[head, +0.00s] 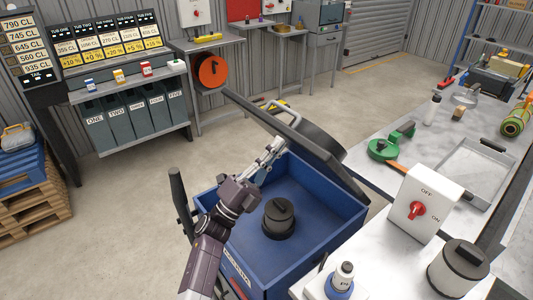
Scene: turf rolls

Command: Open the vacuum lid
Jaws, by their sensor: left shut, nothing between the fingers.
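The vacuum is a blue open-topped box (333,238) in the lower middle of the head view. Its dark grey lid (318,160) stands tilted up along the far right side, with a light bar handle (283,110) on its outer side. Inside the box sits a black round part (279,215). My left gripper (277,148) reaches over the box from the bottom. Its fingers are shut and empty, close to the lid's inner face; I cannot tell whether they touch it. My arm hides part of the box's near left side. My right gripper is out of view.
A workbench (390,262) borders the box on the right, carrying a white switch box (423,203) with a red knob and a black-topped canister (457,268). Pallets (32,207) stand far left. The concrete floor (130,215) left of the box is clear.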

